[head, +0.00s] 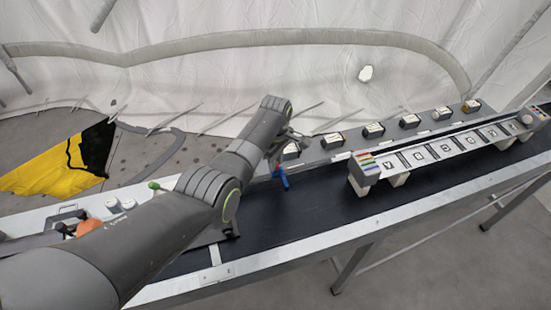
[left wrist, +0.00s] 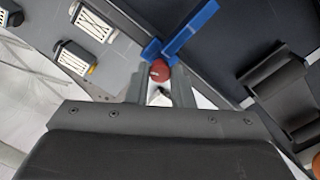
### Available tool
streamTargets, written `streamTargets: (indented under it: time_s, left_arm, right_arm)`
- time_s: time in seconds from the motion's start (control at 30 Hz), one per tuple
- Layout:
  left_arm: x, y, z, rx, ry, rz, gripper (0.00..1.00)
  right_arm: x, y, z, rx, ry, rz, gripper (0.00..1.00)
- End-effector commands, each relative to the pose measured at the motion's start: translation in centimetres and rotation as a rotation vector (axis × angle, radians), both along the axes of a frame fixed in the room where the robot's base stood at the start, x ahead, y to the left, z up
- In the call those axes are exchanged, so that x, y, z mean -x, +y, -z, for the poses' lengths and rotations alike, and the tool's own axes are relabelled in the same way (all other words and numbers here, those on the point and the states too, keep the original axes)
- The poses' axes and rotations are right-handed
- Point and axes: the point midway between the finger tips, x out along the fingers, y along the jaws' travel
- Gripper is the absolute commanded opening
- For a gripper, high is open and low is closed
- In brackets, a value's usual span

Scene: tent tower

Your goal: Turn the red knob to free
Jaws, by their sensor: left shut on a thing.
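The red knob (left wrist: 159,70) shows in the left wrist view between the two fingertips of my left gripper (left wrist: 161,84), which is shut on it. A blue lever-like part (left wrist: 190,32) lies right beside the knob. In the head view my left arm reaches across the belt, and the blue part (head: 282,180) shows below its far end. The left gripper (head: 286,140) is partly hidden there by the arm. The knob is too small and covered in the head view to read its setting. My right gripper is not in view.
A dark conveyor belt (head: 320,208) runs across the bench. A raised row of lettered tiles (head: 435,150) stands at the right. Several small dark blocks with white labels (head: 373,130) line the back edge. A yellow and black cloth (head: 60,165) lies at the left.

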Motion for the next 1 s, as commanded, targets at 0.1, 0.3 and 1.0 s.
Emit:
streamTargets:
  time_s: [0.1, 0.3, 1.0]
  left_arm:
    - [-0.05, -0.01, -0.11, 0.0, -0.002, -0.048, 0.0]
    - [-0.05, -0.01, -0.07, 0.001, -0.002, -0.094, 0.0]
    - [-0.04, -0.02, -0.04, 0.0, -0.001, -0.102, 0.42]
  right_arm:
    - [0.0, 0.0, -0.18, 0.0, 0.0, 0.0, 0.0]
    - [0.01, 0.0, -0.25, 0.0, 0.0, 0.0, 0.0]
    - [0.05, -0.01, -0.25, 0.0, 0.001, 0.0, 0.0]
